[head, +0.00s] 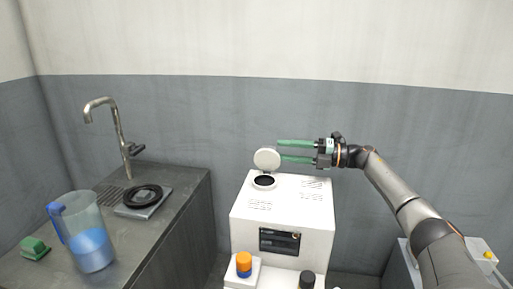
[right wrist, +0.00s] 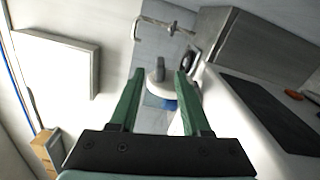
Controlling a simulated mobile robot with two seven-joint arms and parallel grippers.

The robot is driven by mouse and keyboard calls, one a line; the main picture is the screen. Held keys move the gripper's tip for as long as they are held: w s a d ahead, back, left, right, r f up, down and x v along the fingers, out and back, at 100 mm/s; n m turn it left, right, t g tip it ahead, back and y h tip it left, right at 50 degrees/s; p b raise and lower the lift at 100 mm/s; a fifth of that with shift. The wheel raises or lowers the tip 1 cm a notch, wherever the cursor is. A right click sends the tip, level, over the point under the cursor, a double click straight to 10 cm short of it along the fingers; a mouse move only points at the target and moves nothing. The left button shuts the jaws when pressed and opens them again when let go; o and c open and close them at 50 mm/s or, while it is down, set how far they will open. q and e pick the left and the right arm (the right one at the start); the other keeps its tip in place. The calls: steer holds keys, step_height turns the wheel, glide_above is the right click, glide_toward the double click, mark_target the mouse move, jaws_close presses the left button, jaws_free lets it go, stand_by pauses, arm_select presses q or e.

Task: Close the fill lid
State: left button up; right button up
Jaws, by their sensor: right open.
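The white machine (head: 290,205) stands in the middle of the head view. Its round white fill lid (head: 267,159) is raised, standing up at the back of the dark round fill opening (head: 264,181). My right gripper (head: 280,150) comes in from the right with its two green fingers apart. It is empty, just right of the raised lid and above the machine top. In the right wrist view, a pale shape that may be the lid shows beyond the gap between the fingers (right wrist: 157,76). Whether a fingertip touches the lid cannot be told. My left gripper is not in view.
A grey counter at left carries a jug (head: 92,246) of blue liquid, a green sponge (head: 34,248), a black ring (head: 143,197) on a scale, and a tap (head: 118,135). An orange-capped container (head: 244,264) stands at the machine's front. The grey wall is behind.

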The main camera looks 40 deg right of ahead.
steer(key=x, duration=0.8)
steer(key=shift+w+a, duration=0.1)
steer(key=shift+w, duration=0.1)
jaws_close()
stand_by(1.1)
